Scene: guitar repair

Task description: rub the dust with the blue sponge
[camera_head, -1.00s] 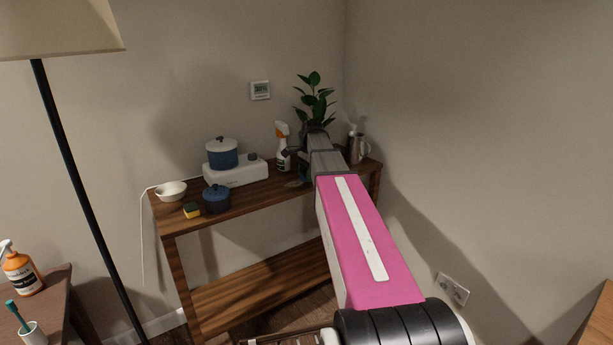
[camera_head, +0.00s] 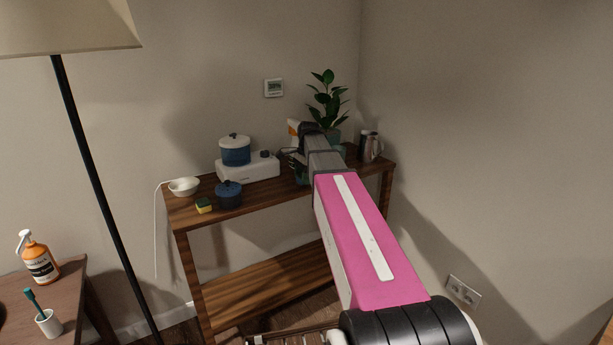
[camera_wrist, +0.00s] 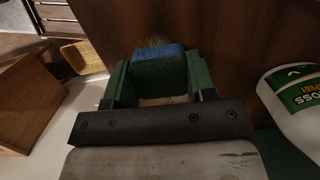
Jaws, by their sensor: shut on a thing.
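The blue sponge (camera_wrist: 158,55), with a dark green scouring side, sits between the green fingers of my gripper (camera_wrist: 160,82) in the wrist view. The gripper is shut on it. The sponge is close over the dark brown wooden top; I cannot tell whether it touches. A faint greyish patch, likely the dust (camera_wrist: 155,42), shows just beyond the sponge's blue edge, and the rest is hidden. In the head view my gripper (camera_head: 300,170) is mostly hidden by my arm, over the shelf top in front of the spray bottle.
A white spray bottle (camera_wrist: 298,100) stands close right of my gripper. On the wooden shelf (camera_head: 255,200) are a blue pot on a white cooker (camera_head: 250,168), a small blue pot (camera_head: 228,194), a yellow-green sponge (camera_head: 204,205), a white bowl (camera_head: 184,187), a plant (camera_head: 328,95) and a metal jug (camera_head: 370,146).

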